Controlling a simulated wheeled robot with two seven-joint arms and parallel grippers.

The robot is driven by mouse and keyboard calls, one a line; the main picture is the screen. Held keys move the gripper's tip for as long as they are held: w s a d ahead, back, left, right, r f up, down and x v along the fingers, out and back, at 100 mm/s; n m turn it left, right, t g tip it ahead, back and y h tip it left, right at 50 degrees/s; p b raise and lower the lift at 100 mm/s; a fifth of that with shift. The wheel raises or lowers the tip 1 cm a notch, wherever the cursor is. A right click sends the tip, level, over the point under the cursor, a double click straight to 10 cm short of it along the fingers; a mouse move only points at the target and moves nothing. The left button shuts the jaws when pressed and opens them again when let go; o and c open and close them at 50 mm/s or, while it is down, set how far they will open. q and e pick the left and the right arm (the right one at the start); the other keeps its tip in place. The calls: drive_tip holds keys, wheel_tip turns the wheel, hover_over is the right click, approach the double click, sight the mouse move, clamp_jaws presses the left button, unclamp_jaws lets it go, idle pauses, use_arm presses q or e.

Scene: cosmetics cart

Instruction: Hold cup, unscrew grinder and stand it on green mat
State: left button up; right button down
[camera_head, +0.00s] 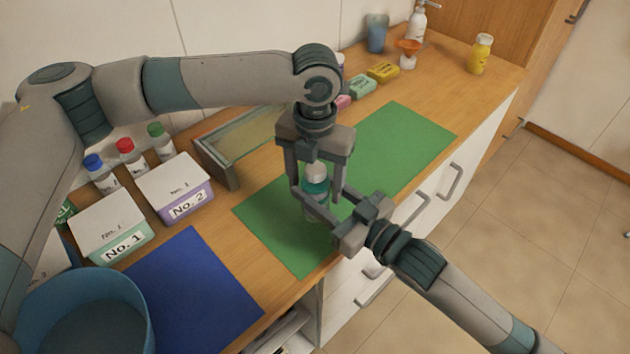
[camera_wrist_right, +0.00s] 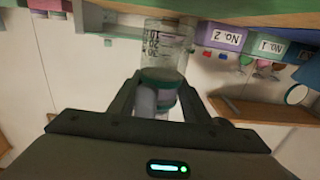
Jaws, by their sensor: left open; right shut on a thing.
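The clear cup (camera_head: 311,210) stands upright on the green mat (camera_head: 400,138); its printed graduations show in the right wrist view (camera_wrist_right: 168,42), which is upside down. The grinder, with a pale top (camera_head: 316,172) and teal lower part, sits on the cup; its teal ring (camera_wrist_right: 162,76) meets the cup. My left gripper (camera_head: 316,198) points down from above, open, with its fingers on either side of the grinder. My right gripper (camera_head: 308,192) comes in from the lower right and is shut on the cup just below the grinder. The fingers partly hide both things.
A blue mat (camera_head: 190,290) and blue bin (camera_head: 85,285) are at front left. White boxes No. 1 (camera_head: 112,226) and No. 2 (camera_head: 175,182), capped bottles (camera_head: 128,152) and a wooden-framed tray (camera_head: 215,163) stand behind. The green mat's far right is clear.

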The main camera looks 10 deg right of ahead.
sight(315, 167)
use_arm(q)
drive_tip(key=shift+r, duration=2.3)
use_arm(e)
drive_tip(key=shift+r, duration=0.1)
